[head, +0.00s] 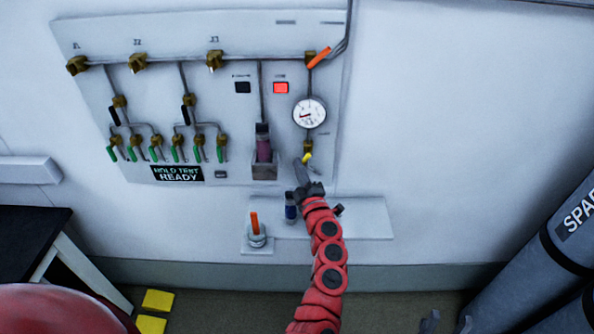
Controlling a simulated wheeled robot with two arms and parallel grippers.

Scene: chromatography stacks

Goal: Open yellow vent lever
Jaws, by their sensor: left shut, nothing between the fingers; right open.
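The yellow vent lever (307,158) is a small yellow handle low on the wall panel. It sits just under a brass valve (308,146), below the round pressure gauge (309,113). My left gripper (300,167) is shut and empty, its tip pointing up at the panel just below and left of the lever. I cannot tell whether it touches the lever. The lever is small and partly close behind the fingertips. My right gripper (447,323) shows only its fingertips at the bottom edge, apart and empty, far from the panel.
A shelf (370,220) juts out below the panel, behind my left arm. An orange-handled fitting (256,230) stands left of it. Several green-handled valves (155,153) are on the panel's left. Large grey cylinders (540,255) stand at the right. A dark table (30,228) is at the left.

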